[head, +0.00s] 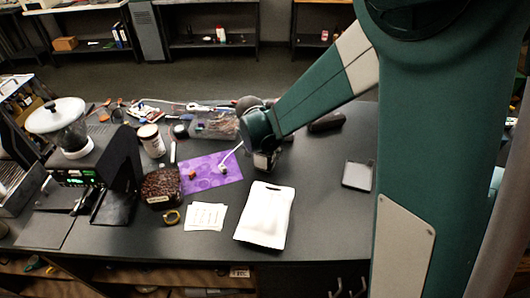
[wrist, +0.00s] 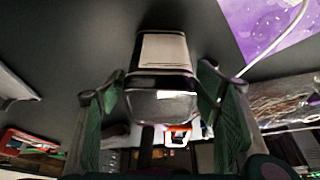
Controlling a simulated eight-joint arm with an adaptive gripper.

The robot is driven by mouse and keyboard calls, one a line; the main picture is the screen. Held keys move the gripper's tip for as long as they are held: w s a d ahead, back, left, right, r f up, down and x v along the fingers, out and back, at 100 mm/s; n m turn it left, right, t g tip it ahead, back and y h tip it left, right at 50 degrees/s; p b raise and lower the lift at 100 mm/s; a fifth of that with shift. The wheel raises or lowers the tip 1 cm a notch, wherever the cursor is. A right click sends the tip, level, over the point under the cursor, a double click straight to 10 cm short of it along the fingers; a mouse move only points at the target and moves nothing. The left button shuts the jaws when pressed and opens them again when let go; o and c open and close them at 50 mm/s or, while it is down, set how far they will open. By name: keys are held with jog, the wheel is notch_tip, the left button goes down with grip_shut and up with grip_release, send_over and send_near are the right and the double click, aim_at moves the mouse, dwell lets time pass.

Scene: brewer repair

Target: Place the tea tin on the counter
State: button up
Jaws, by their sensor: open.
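The tea tin (wrist: 165,48) is a small boxy tin with a cream label and a shiny metal end. In the wrist view it lies between the two green-padded fingers of my gripper (wrist: 160,76), which are spread open on either side of it. In the head view my gripper (head: 264,152) is low over the middle of the dark counter (head: 315,185), and part of the tin shows at its end. The arm and gripper hide most of the tin there. It appears to be at the counter surface, but its contact is hard to see.
A purple mat (head: 222,176) with a white cable lies just left of my gripper. A white pouch (head: 265,215) lies in front, and a clear bin (head: 214,125) stands behind. A shallow grey tray (head: 357,175) is at right. Bare counter lies between pouch and tray.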

jog(key=v, duration=1.1)
jog(key=shift+p, duration=0.3)
jog(key=shift+d, duration=0.1)
dwell(0.5)
jog(key=s+d+r+n+t+y, duration=0.1)
jog(key=s+d+r, duration=0.4)
jog(key=s+d, duration=0.15)
jog(key=s+d+r+n, duration=0.1)
jog(key=s+d+r, duration=0.45)
jog(key=d, duration=0.25)
jog(key=s+d+n+t, duration=0.1)
jog(key=s+d, duration=0.3)
jog(key=s, duration=0.4)
jog(key=s+d+n+t, duration=0.1)
jog(key=s+d, duration=0.4)
jog(key=s, duration=0.3)
jog(key=shift+y, duration=0.4)
